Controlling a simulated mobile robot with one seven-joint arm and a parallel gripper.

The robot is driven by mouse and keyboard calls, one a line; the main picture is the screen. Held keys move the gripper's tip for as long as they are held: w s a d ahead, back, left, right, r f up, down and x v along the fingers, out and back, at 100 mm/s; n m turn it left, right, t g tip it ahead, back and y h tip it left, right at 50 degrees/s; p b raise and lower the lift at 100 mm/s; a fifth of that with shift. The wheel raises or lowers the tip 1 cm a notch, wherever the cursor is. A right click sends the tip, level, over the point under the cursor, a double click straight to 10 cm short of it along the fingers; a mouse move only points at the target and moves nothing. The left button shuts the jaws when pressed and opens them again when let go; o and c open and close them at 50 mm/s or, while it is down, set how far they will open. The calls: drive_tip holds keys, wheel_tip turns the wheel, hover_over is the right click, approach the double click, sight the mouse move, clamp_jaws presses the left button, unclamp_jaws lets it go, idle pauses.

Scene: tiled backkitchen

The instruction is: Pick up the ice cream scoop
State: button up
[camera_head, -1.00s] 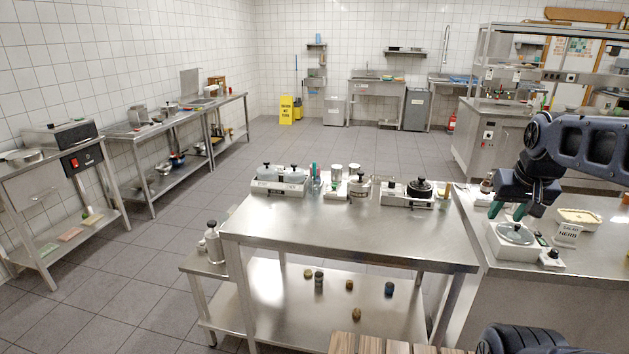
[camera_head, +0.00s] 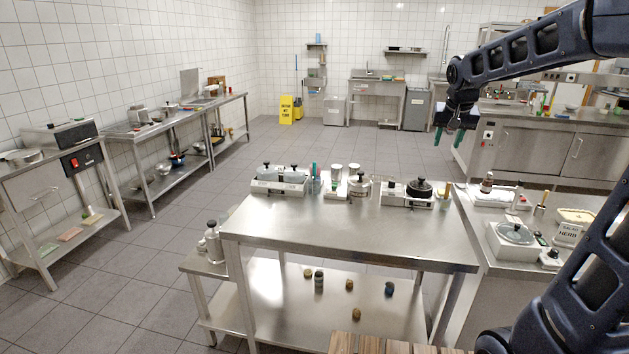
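I cannot pick out an ice cream scoop for certain; the small items on the tables are too small to tell. My gripper (camera_head: 450,137) points down with its two green fingertips apart, open and empty. It is in the air, and in the picture it appears above the back right of the steel table (camera_head: 330,225). Along that table's back edge stand a unit with black-knobbed lids (camera_head: 279,180), a container with upright utensils (camera_head: 315,181), a lidded jar (camera_head: 359,186) and a device with a black round top (camera_head: 419,188).
Small jars stand on the table's lower shelf (camera_head: 290,300). The table's front is clear.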

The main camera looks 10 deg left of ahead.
drive_tip(key=w+a+f, duration=0.2)
drive_tip(key=w+a, duration=0.7)
drive_tip(key=w, duration=0.1)
drive_tip(key=t, duration=0.2)
approach(314, 168)
drive_tip(key=x, duration=1.1)
drive_tip(key=shift+w+f, duration=0.15)
drive_tip(key=shift+f, duration=0.05)
clamp_jaws()
